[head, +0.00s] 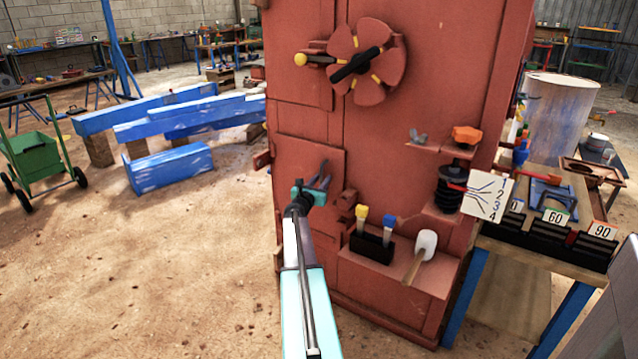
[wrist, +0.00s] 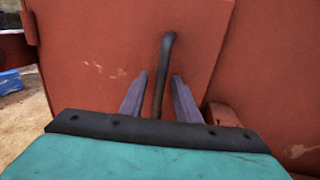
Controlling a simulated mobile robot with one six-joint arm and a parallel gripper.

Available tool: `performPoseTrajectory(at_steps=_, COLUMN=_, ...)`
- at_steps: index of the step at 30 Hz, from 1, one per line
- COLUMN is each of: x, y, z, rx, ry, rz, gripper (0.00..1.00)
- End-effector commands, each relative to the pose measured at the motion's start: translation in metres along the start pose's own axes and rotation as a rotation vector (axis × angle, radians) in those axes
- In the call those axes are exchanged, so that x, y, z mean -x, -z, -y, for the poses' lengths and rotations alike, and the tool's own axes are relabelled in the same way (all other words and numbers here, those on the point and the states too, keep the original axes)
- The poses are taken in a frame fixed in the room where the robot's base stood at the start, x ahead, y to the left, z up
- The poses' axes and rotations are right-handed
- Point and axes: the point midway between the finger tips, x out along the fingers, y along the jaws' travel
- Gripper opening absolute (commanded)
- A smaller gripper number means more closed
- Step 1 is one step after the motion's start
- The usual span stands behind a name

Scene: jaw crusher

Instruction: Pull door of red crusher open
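The red crusher (head: 430,80) stands tall in the middle of the head view. Its small lower-left door (head: 290,152) lies flat in line with the front and looks shut. The same door (wrist: 100,55) fills most of the wrist view. A dark bar handle (wrist: 166,55) stands upright on it. My gripper (head: 321,176) is at the door. In the wrist view its two grey-purple fingers (wrist: 160,76) are apart, one on each side of the handle, with a visible gap on both sides. How deep the handle sits between them is hard to tell.
A crusher ledge with a brush holder (head: 371,251) and a white-headed mallet (head: 424,245) is right of my arm. A workbench (head: 545,240) stands further right. Blue beams (head: 195,118) and a green cart (head: 38,160) are left. The floor left of the crusher is clear.

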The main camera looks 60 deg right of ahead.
Motion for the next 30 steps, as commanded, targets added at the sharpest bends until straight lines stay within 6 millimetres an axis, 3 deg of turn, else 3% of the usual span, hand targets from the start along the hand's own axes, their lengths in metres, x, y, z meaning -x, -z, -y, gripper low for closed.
performPoseTrajectory(at_steps=5, x=0.0, y=0.0, z=0.0, rx=0.0, ry=0.0, rz=0.0, gripper=0.28)
performPoseTrajectory(at_steps=10, x=0.0, y=0.0, z=0.0, rx=0.0, ry=0.0, rz=0.0, gripper=0.0)
performPoseTrajectory(at_steps=15, x=0.0, y=0.0, z=0.0, rx=0.0, ry=0.0, rz=0.0, gripper=0.0)
performPoseTrajectory(at_steps=16, x=0.021, y=-0.001, z=-0.004, rx=0.0, ry=-0.004, rz=0.0, gripper=0.0)
performPoseTrajectory(at_steps=21, x=0.004, y=-0.001, z=-0.002, rx=0.0, ry=0.003, rz=0.001, gripper=0.0)
performPoseTrajectory(at_steps=30, x=0.014, y=-0.001, z=-0.012, rx=-0.001, ry=0.031, rz=0.0, gripper=0.0)
